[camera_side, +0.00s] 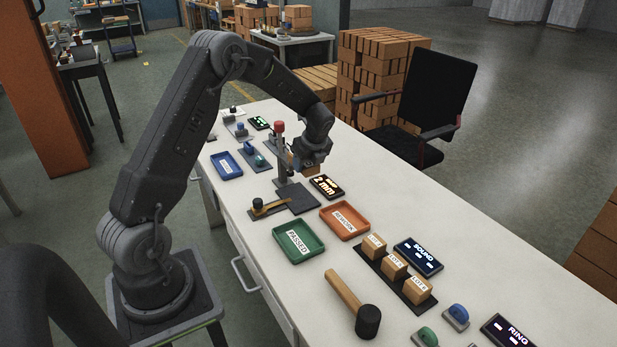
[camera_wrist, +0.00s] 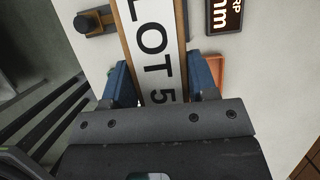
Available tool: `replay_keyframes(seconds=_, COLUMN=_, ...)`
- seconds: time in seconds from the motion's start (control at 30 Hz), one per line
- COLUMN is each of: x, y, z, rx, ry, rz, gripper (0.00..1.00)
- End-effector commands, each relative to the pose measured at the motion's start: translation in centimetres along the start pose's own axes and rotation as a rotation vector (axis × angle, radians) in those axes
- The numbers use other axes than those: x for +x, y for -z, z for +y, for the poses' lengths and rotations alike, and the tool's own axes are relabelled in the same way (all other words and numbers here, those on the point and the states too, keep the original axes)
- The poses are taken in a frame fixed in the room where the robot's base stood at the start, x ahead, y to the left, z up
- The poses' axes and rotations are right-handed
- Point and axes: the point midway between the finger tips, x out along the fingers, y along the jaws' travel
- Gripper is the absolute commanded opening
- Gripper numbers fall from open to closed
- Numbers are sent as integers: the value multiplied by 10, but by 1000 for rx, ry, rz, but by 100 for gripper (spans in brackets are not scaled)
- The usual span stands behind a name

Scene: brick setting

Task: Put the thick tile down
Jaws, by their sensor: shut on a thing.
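The thick tile (camera_wrist: 152,50) is tan-edged with a white label reading LOT 5 and sits between the blue fingers of my gripper (camera_wrist: 162,88) in the wrist view. My gripper is shut on it. In the side view my gripper (camera_side: 305,167) is behind and to the right of a red-topped gauge stand (camera_side: 280,150), above the table. Only a small tan part of the tile (camera_side: 293,161) shows there; the post and gripper hide the rest. A dark square plate (camera_side: 298,199) lies below, at the foot of the stand. I see no contact between tile and plate.
A green PASSED tray (camera_side: 299,259) and an orange REWORK tray (camera_side: 344,233) lie in front of the plate. A lit 2 mm display (camera_side: 327,187) is beside it. Several lot blocks stand on a dark strip (camera_side: 372,266). A mallet (camera_side: 355,305) and blue tray (camera_side: 227,178) are also on the table.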

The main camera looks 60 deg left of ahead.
Motion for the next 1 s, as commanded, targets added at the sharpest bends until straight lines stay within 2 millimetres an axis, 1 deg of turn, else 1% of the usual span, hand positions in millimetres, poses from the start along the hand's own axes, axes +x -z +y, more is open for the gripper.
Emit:
replay_keyframes(seconds=0.07, x=-1, y=7, z=2, rx=4, ry=-1, rz=1, gripper=26)
replay_keyframes(seconds=0.2, x=8, y=36, z=8, rx=6, ry=-4, rz=1, gripper=26)
replay_keyframes(seconds=0.27, x=11, y=46, z=10, rx=5, ry=-3, rz=2, gripper=26)
replay_keyframes(seconds=0.37, x=17, y=59, z=8, rx=6, ry=0, rz=1, gripper=26)
replay_keyframes(seconds=0.47, x=22, y=76, z=-3, rx=7, ry=1, rz=1, gripper=26)
replay_keyframes(seconds=0.7, x=36, y=125, z=-38, rx=5, ry=-1, rz=2, gripper=26)
replay_keyframes(seconds=0.8, x=41, y=142, z=-51, rx=4, ry=1, rz=2, gripper=26)
replay_keyframes(seconds=0.9, x=44, y=153, z=-60, rx=3, ry=0, rz=1, gripper=26)
replay_keyframes(seconds=1.0, x=46, y=159, z=-64, rx=2, ry=1, rz=1, gripper=26)
